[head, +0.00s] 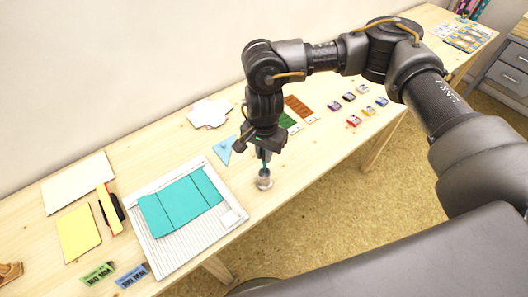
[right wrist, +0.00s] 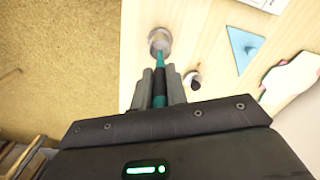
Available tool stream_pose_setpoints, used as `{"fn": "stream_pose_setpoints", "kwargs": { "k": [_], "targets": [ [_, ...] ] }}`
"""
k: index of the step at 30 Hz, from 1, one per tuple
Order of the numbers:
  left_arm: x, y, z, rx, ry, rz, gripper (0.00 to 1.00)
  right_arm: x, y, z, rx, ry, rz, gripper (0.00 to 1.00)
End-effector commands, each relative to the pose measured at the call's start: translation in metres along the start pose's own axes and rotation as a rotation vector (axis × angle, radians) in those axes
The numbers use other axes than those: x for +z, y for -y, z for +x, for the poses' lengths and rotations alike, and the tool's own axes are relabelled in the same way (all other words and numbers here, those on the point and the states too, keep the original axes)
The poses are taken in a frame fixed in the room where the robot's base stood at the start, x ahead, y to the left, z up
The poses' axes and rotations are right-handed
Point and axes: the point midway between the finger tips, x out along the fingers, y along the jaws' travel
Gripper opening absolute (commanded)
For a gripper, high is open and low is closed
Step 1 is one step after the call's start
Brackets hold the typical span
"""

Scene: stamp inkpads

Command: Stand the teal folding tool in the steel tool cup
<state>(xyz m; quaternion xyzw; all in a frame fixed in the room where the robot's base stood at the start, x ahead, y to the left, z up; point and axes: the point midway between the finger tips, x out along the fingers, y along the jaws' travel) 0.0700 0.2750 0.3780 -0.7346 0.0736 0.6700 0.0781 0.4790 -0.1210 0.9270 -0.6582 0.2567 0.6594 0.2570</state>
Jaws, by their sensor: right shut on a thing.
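The steel tool cup (head: 263,183) stands upright on the table near its front edge, right of the cutting board. My right gripper (head: 264,157) points down just above it. In the right wrist view the gripper (right wrist: 160,88) is shut on the teal folding tool (right wrist: 160,60), which has a dark middle section between the fingers. The tool's far end overlaps the mouth of the cup (right wrist: 160,38) there; I cannot tell how deep it reaches inside. In the head view the gripper mostly hides the tool. My left gripper is not in view.
A cutting board (head: 180,245) with teal card (head: 180,205) lies left of the cup. A blue set square (head: 222,150) lies behind it, also in the right wrist view (right wrist: 243,47). A small dark-and-white thing (right wrist: 195,80) is near the gripper. Inkpads (head: 354,121) stand farther right.

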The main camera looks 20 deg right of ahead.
Motion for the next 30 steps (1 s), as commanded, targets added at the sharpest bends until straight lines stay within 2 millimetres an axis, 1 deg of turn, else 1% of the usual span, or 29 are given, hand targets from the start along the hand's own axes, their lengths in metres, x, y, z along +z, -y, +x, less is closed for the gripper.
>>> {"fn": "stream_pose_setpoints", "kwargs": {
  "k": [1,12,17,26,27,30],
  "targets": [
    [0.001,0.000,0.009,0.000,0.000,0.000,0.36,0.000,0.000,0.009,0.000,0.000,0.000,0.00],
    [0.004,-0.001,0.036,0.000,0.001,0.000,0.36,0.000,0.000,0.037,0.000,0.000,0.000,0.00],
    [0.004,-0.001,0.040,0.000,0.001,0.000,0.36,0.000,0.000,0.042,0.000,0.000,0.000,0.00],
    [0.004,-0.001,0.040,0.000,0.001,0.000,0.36,0.000,0.000,0.041,0.000,0.000,0.000,0.00],
    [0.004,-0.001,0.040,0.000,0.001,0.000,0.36,0.000,0.000,0.041,0.000,0.000,0.000,0.20],
    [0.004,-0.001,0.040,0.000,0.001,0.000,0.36,0.000,0.000,0.041,0.000,0.000,0.000,0.33]
  ]
}}
